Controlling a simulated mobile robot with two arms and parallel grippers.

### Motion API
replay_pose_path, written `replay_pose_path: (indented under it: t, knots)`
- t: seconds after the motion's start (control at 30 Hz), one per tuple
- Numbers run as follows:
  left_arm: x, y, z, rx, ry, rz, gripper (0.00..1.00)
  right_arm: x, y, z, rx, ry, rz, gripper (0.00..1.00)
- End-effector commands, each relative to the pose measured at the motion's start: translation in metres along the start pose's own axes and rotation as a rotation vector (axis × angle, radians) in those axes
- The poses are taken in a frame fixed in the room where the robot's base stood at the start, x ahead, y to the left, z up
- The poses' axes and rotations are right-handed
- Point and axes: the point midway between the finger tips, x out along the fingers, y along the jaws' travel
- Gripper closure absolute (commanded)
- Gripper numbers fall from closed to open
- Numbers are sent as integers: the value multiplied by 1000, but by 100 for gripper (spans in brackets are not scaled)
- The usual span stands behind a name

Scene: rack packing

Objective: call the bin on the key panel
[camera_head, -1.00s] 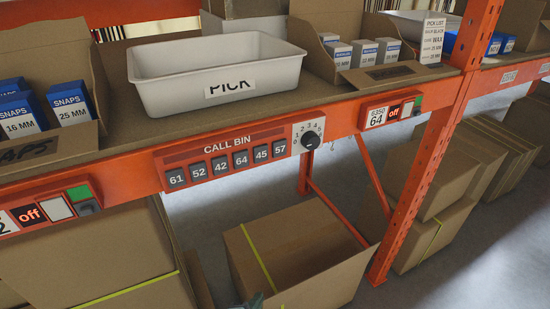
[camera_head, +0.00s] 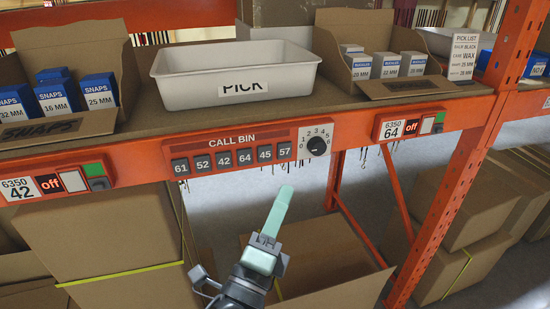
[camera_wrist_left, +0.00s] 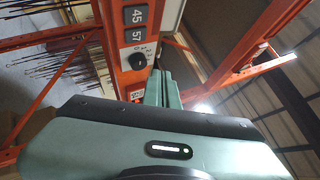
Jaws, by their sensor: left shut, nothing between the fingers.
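The CALL BIN key panel (camera_head: 232,147) is a red plate on the front of the orange shelf beam. It has a row of dark keys marked 61, 52, 42, 64, 45 and 57, and a black dial (camera_head: 317,146) at its right end. My left gripper (camera_head: 284,194) is shut and empty, below and in front of the 57 key (camera_head: 284,151), apart from the panel. In the left wrist view, the shut fingers (camera_wrist_left: 161,78) point up beside the dial (camera_wrist_left: 137,61), with the 57 key (camera_wrist_left: 138,34) beyond. My right gripper is not in view.
A white PICK bin (camera_head: 236,104) stands on the shelf above. Open boxes of SNAPS (camera_head: 62,130) and other blue-white packs (camera_head: 400,89) flank it. Small label units (camera_head: 408,127) sit on the beam either side. Cardboard boxes (camera_head: 110,240) stand below; an orange upright (camera_head: 455,170) is at right.

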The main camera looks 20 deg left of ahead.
Motion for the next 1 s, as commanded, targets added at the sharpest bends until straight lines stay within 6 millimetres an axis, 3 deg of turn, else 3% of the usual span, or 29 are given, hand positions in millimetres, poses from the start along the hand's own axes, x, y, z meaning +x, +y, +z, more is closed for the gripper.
replay_pose_path:
  t: [0.13,0.57,1.0]
  knots:
    - [0,-11,5,21,-12,-21,100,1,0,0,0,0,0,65]
    - [3,-9,7,21,-11,-21,100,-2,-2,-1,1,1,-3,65]
    - [43,17,37,23,-11,-22,100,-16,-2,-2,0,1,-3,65]
